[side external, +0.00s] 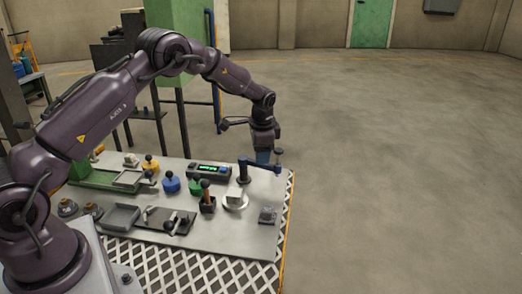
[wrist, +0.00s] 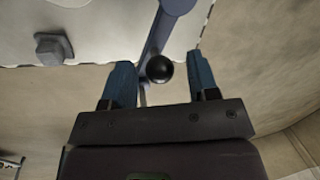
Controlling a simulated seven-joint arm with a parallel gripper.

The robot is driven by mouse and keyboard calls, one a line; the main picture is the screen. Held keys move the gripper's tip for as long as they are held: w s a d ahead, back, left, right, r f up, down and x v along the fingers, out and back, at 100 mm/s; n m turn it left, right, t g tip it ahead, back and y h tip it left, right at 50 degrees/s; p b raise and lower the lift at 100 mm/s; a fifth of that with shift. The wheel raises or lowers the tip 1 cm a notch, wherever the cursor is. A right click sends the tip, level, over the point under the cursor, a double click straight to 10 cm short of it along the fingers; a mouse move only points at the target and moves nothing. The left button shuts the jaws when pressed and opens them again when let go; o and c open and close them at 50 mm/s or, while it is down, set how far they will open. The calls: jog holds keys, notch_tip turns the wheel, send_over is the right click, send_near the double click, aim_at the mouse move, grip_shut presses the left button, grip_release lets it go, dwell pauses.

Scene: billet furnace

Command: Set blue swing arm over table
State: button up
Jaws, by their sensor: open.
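The blue swing arm (side external: 262,166) stands on a post near the far right corner of the pale grey table (side external: 262,245). Its bar reaches right to an upright handle with a dark knob (side external: 279,152), close to the table's far right edge. In the wrist view the blue bar (wrist: 155,38) runs down from the top, and the round black knob (wrist: 159,69) lies between the fingertips, overlapping the table's edge. My gripper (side external: 263,157) is open at the swing arm; its blue fingers (wrist: 160,80) are spread either side of the knob, with gaps visible.
A round pale dish with a block (side external: 235,201), a wooden-handled tool in a black holder (side external: 207,198) and a display box (side external: 209,171) stand left of the swing arm. A dark square piece (side external: 267,215) sits nearer the front. Floor right of the table is clear.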

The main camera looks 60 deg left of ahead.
jog(key=shift+c, duration=0.4)
grip_shut()
jog(key=shift+s, duration=0.15)
jog(key=s+a+m+t+h, duration=0.1)
jog(key=s+m, duration=0.5)
jog(key=m, duration=0.9)
jog(key=shift+s+a+h, duration=0.15)
jog(key=shift+s+h, duration=0.25)
jog(key=shift+h, duration=0.3)
jog(key=shift+o, duration=0.4)
grip_release()
